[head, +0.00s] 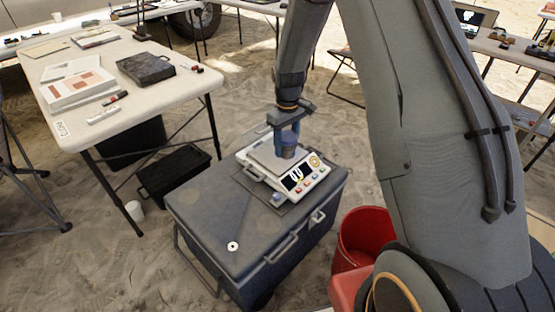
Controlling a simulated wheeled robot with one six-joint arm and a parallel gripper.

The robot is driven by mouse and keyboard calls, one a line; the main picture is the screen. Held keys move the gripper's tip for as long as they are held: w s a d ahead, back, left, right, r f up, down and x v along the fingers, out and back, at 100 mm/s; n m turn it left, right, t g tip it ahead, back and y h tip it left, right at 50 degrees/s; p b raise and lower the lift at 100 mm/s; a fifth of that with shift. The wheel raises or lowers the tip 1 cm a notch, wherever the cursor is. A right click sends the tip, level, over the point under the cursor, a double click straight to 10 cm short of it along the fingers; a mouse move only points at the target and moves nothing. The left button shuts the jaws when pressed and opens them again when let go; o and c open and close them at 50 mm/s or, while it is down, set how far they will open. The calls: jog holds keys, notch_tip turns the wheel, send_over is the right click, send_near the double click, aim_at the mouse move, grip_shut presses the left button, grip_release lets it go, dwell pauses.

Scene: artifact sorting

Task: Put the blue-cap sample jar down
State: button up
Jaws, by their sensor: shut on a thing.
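My gripper (287,128) is shut on the blue-cap sample jar (287,152). Its blue part shows between and below the fingers. The jar is upright, over the plate of a white scale (262,172) with a dark display and coloured buttons. I cannot tell whether the jar's base touches the plate. The scale stands on the lid of a grey case (205,215). The fingers hide part of the jar.
A small round white piece (233,246) lies near the lid's front; the lid's left side is otherwise clear. A red bucket (365,236) stands right of the case. A folding table (60,122) with papers and a black box (146,69) is at left.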

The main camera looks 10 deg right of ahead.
jog(key=w+f+n+b, duration=0.1)
jog(key=w+n+b, duration=0.6)
jog(key=w, duration=0.7)
jog(key=shift+m, duration=0.7)
notch_tip(320, 180, down, 10)
jog(key=shift+a+r+b, duration=0.1)
jog(key=shift+b, duration=0.25)
jog(key=shift+f, duration=0.2)
jog(key=o, duration=1.1)
jog(key=shift+r, duration=0.1)
